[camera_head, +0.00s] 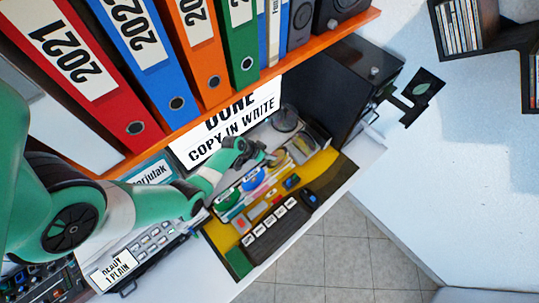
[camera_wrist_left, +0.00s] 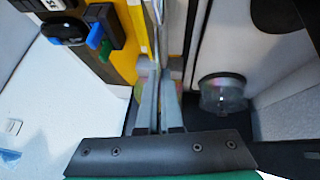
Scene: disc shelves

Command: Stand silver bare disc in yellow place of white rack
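My left gripper (camera_head: 262,155) reaches over the desk organiser in the head view. In the left wrist view its two fingers (camera_wrist_left: 160,95) are close together on a thin thing seen nearly edge-on, which looks like the silver disc (camera_wrist_left: 159,45). In the head view a small shiny patch of the disc (camera_head: 276,157) shows at the fingertips. A rack with coloured discs (camera_head: 243,193) stands just below the gripper on the yellow mat (camera_head: 327,164). Which slot is the yellow place is too small to tell. My right gripper is not in view.
A round clear spindle box (camera_head: 287,119) stands behind the gripper, and it also shows in the left wrist view (camera_wrist_left: 222,93). A white sign (camera_head: 228,124), a dark box (camera_head: 335,88) and a black key strip (camera_head: 280,225) surround the work area. A shelf of binders (camera_head: 150,60) hangs above.

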